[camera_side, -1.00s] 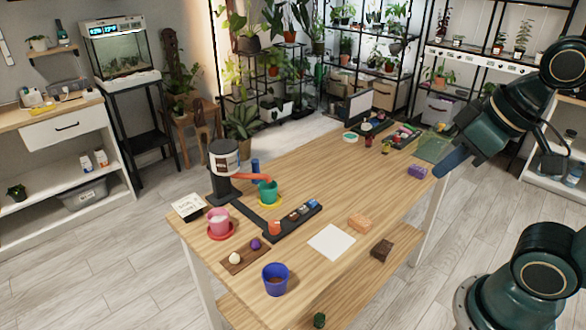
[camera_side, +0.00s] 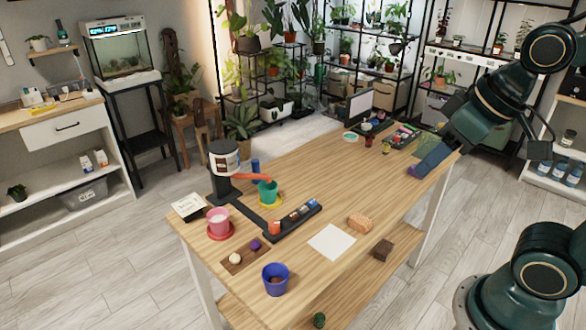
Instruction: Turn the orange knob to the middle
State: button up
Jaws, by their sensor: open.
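The orange knob (camera_side: 274,228) stands at the near left end of a black control strip (camera_side: 290,232) on the wooden table. It is small here, and I cannot tell which way it points. Small coloured parts, including a blue one (camera_side: 308,205), sit further along the strip. My gripper (camera_side: 417,170) is at the table's right side, far to the right of the knob and touching nothing I can make out.
A dispenser (camera_side: 224,160) with a red spout stands left, above a green pot (camera_side: 267,191). A pink pot (camera_side: 218,222), a blue pot (camera_side: 275,278), a white sheet (camera_side: 331,241) and an orange brick (camera_side: 360,223) surround the strip. The table's middle (camera_side: 340,180) is clear.

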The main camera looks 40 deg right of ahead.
jog(key=w+a+g, duration=0.1)
jog(key=w+g, duration=0.1)
jog(key=w, duration=0.8)
jog(key=n+g, duration=0.1)
jog(key=g, duration=0.2)
send_over(274, 223)
notch_tip(274, 223, down, 17)
jog(key=shift+f, duration=0.2)
jog(key=shift+f, duration=0.15)
notch_tip(274, 223, down, 14)
jog(key=shift+r, duration=0.25)
jog(key=c, duration=1)
